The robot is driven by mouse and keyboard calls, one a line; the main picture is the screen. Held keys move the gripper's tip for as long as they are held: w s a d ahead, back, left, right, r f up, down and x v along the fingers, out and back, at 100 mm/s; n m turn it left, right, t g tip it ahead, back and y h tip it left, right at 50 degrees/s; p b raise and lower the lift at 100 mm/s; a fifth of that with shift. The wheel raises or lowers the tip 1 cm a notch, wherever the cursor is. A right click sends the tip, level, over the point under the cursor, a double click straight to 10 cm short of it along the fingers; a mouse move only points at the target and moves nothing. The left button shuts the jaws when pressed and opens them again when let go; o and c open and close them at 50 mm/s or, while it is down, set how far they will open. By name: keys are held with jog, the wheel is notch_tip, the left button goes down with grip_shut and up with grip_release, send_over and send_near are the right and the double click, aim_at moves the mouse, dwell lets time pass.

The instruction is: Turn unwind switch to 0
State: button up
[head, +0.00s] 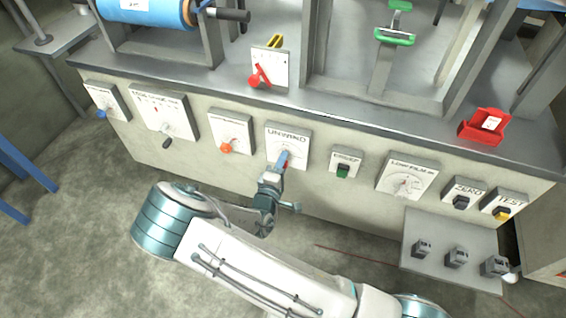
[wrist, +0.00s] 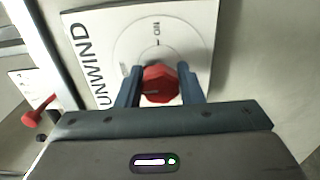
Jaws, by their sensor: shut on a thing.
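The unwind panel (head: 288,136) is a white plate marked UNWIND on the machine's front. The red unwind switch knob (wrist: 159,84) sits between my two blue-grey fingers. My gripper (wrist: 161,85) is shut on the knob, one finger on each side. In the head view my gripper (head: 284,160) reaches the panel from below and mostly hides the knob. The 0 mark cannot be made out clearly.
Left of it is a panel with an orange-red knob (head: 228,147); right is a small panel with a green switch (head: 343,171). A low-film dial (head: 406,182) is farther right. A grey shelf (head: 425,225) juts out at lower right.

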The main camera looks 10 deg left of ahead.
dwell(0.3)
jog(key=o, duration=1)
jog(key=shift+c, duration=0.2)
jog(key=s+a+p, duration=0.1)
jog(key=s+p, duration=0.1)
jog(key=s, duration=1.1)
jog(key=shift+s, duration=0.4)
jog(key=shift+a, duration=0.1)
